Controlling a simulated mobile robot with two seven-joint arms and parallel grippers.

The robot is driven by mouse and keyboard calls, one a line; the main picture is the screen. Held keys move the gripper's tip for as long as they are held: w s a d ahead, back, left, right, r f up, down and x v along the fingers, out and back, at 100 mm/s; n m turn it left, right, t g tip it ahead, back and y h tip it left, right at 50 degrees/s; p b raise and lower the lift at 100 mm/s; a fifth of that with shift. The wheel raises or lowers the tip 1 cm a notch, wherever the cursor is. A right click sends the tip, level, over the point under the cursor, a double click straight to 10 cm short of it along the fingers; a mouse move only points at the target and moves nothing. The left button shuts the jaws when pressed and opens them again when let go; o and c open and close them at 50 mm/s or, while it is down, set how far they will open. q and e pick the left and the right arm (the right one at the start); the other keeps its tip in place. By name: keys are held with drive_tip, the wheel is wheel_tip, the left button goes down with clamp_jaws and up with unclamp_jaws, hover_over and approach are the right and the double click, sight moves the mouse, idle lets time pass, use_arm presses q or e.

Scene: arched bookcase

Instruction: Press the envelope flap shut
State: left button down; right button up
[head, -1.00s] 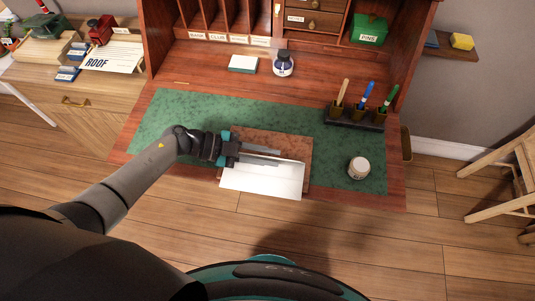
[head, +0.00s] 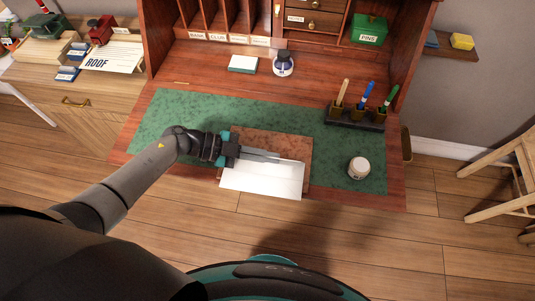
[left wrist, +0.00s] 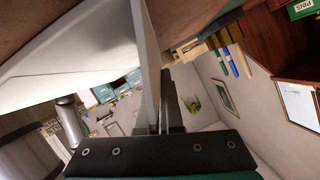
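A white envelope (head: 262,180) lies on a brown board (head: 270,140) at the front of the desk. My left gripper (head: 276,157) reaches in from the left, low over the envelope's back edge. Its fingers look close together, pointing right. I cannot tell whether any of the flap is between them. In the left wrist view the fingers (left wrist: 160,105) stand close side by side, with a broad pale sheet (left wrist: 80,55) just left of them. The line between flap and envelope body is not clear. My right gripper is not in view.
A green mat (head: 180,110) covers the desktop. A white-lidded jar (head: 358,168) stands right of the board, and a pen holder (head: 354,117) behind it. An ink bottle (head: 283,64) and a small box (head: 243,64) stand further back. The mat's left part is clear.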

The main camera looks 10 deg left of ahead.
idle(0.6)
use_arm(q)
drive_tip(key=shift+s+f+m+t, duration=0.3)
drive_tip(key=shift+s+m+t, duration=0.1)
drive_tip(key=shift+m, duration=0.3)
drive_tip(key=shift+s+f+m+t+b, duration=0.25)
drive_tip(key=shift+m+t+b, duration=0.15)
drive_tip(key=shift+m+b, duration=0.4)
drive_tip(key=c, duration=1.1)
unclamp_jaws()
drive_tip(key=shift+o, duration=0.2)
drive_tip(key=shift+r, duration=0.1)
